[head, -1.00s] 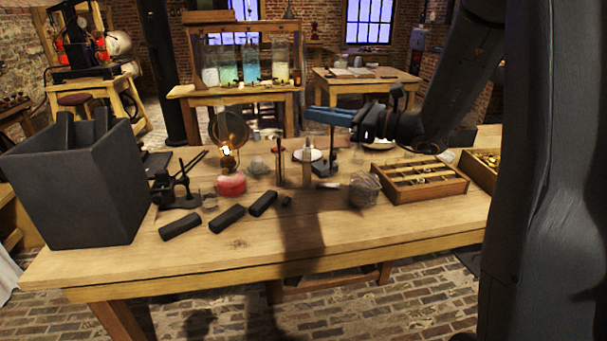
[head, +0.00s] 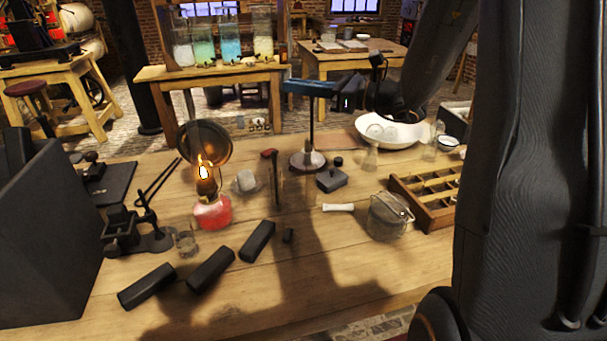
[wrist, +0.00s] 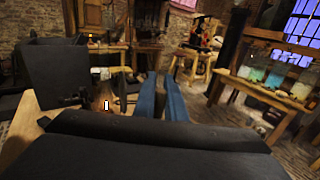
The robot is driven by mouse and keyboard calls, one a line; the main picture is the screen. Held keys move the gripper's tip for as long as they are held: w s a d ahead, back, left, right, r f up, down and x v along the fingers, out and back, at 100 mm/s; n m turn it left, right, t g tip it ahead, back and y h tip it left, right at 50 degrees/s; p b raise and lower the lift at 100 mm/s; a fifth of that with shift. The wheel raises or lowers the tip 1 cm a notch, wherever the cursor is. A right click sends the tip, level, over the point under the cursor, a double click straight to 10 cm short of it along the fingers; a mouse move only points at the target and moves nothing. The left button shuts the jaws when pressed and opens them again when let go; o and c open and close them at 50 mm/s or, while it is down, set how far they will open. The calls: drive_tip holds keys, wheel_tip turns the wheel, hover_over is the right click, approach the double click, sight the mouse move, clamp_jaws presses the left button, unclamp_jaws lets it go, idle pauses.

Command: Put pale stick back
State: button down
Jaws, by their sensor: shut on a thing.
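My gripper (head: 306,88) is above the far middle of the bench, with its blue fingers pointing left. In the wrist view the blue fingers (wrist: 163,98) lie close together.
A lit oil lamp (head: 211,212) stands left of the dark stick. Several black bars (head: 210,269) lie in front. A dark bin (head: 45,235) fills the left.

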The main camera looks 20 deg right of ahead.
wheel_tip(320, 180, down, 17)
drive_tip(key=p, duration=0.3)
idle(0.3)
drive_tip(key=shift+s, duration=0.1)
drive_tip(key=shift+f, duration=0.15)
drive_tip(key=c, duration=1.8)
unclamp_jaws()
